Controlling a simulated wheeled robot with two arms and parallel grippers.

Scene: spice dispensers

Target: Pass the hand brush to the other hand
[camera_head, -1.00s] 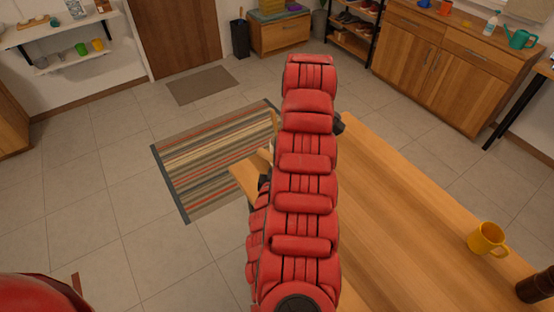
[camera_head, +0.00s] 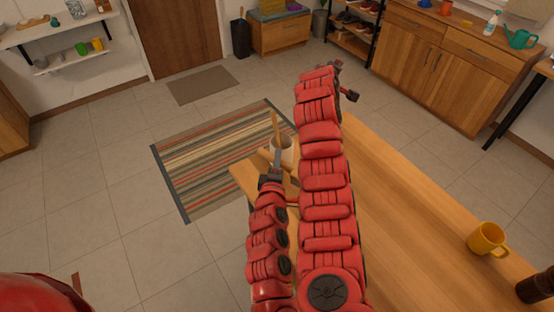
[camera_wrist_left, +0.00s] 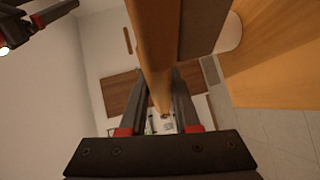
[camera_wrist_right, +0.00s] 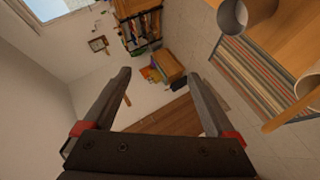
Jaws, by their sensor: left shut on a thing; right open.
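The hand brush (camera_wrist_left: 152,35) shows in the left wrist view as a long wooden bar, with a brown-grey block beside it that looks like bristles. My left gripper (camera_head: 275,167) is shut on the brush near the left edge of the table; its fingers also show in the left wrist view (camera_wrist_left: 164,95). In the head view, the left gripper and nearby pale things partly overlap, so the brush's full outline is unclear. My right gripper (camera_head: 345,82) is open and empty, beyond and to the right of the left one; its parted fingers show in the right wrist view (camera_wrist_right: 158,80).
A pale cup (camera_head: 287,151) is close to the left gripper. The wooden table (camera_head: 400,215) holds a yellow mug (camera_head: 487,239) and a dark cylinder (camera_head: 535,287) at right. A striped rug (camera_head: 195,170) lies left of the table. The table's middle is clear.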

